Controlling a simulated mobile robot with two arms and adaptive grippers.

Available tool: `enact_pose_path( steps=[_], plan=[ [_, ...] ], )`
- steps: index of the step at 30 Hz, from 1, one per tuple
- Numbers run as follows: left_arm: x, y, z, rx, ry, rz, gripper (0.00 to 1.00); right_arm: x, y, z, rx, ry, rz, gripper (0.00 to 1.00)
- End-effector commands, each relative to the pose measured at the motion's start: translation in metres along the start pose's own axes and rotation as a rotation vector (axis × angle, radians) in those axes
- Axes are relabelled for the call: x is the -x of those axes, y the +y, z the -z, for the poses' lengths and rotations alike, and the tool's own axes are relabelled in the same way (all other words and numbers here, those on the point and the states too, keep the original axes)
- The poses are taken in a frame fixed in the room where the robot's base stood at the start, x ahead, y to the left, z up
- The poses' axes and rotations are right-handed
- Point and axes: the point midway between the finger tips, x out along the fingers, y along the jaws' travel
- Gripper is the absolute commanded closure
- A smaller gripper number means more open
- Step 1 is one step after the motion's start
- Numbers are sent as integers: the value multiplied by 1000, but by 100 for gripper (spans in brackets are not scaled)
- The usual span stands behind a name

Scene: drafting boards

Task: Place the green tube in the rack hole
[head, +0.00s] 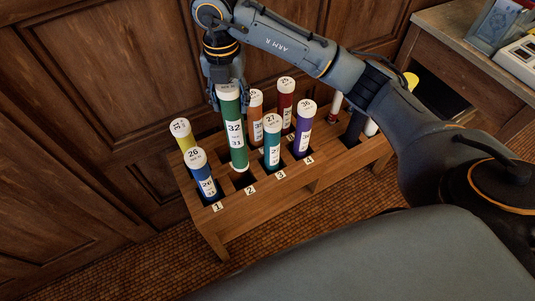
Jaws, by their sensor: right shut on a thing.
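The green tube (236,148), with a white cap and the number 32 on its label, stands nearly upright at the wooden rack (290,188). My right gripper (228,98) is shut on its upper end from above. The tube's lower end is at the dark front hole behind label 2. I cannot tell how far, if at all, it is inside the hole. My left gripper is not in view.
A blue tube (206,183) and a yellow tube (184,140) stand on the left. Teal (272,150), purple (301,141), orange (255,117) and red (286,109) tubes stand on the right. A wooden panel wall (110,95) is close behind. A desk (450,45) is at upper right.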

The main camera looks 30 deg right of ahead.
Motion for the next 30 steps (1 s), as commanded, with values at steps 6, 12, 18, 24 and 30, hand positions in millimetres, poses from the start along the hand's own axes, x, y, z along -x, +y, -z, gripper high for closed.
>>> enact_pose_path(
  steps=[6,12,18,24,30],
  plan=[
    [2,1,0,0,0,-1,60,-36,6,8,-3,4,3,100],
    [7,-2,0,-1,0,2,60,-90,5,7,-3,3,4,100],
    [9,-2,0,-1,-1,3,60,-129,5,6,-2,0,2,100],
    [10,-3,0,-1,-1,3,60,-144,6,6,-1,-1,1,100],
    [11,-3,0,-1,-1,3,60,-170,6,6,-2,1,1,100]
  ],
)
